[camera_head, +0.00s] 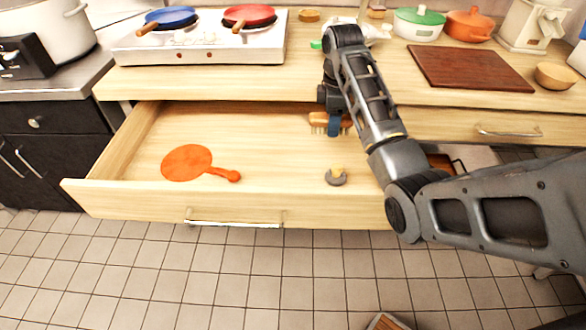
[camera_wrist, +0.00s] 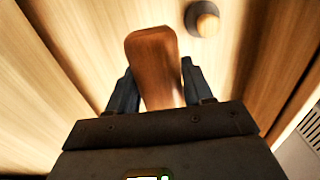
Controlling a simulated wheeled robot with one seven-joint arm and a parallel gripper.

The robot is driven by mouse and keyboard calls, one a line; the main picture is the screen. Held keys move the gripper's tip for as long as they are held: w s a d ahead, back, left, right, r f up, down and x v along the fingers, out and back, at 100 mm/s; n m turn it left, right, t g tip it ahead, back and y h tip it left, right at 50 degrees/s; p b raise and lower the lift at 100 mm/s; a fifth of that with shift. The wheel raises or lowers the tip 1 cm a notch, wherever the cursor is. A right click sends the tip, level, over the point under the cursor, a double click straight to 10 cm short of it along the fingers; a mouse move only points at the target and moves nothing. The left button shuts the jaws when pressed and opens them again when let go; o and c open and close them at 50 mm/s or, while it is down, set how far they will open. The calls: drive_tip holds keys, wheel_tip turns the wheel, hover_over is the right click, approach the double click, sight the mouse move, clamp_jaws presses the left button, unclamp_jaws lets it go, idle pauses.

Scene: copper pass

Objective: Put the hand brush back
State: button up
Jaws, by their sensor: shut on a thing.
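The hand brush (camera_head: 318,119) has a brown wooden body and pale bristles pointing down. In the head view it is at the back of the open drawer (camera_head: 255,190), partly hidden by my gripper (camera_head: 334,126). In the wrist view the brush's wooden back (camera_wrist: 155,62) lies between the two fingers of my gripper (camera_wrist: 157,92), which is shut on it. I cannot tell whether the bristles touch the drawer floor.
An orange paddle-shaped thing (camera_head: 188,163) and a small grey and yellow ring-like thing (camera_head: 336,178) lie in the drawer. The counter above holds a stove (camera_head: 205,45), a cutting board (camera_head: 468,67) and several pots. The drawer's middle is bare.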

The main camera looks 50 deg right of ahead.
drive_tip(key=p, duration=0.1)
hover_over(294, 172)
wheel_tip(294, 172, down, 7)
drive_tip(key=shift+r, duration=0.15)
drive_tip(key=shift+a, duration=0.1)
drive_tip(key=shift+f, duration=2.1)
drive_tip(key=o, duration=0.5)
drive_tip(key=shift+f, duration=0.15)
drive_tip(key=o, duration=0.5)
wheel_tip(294, 172, up, 12)
drive_tip(key=shift+r, duration=0.2)
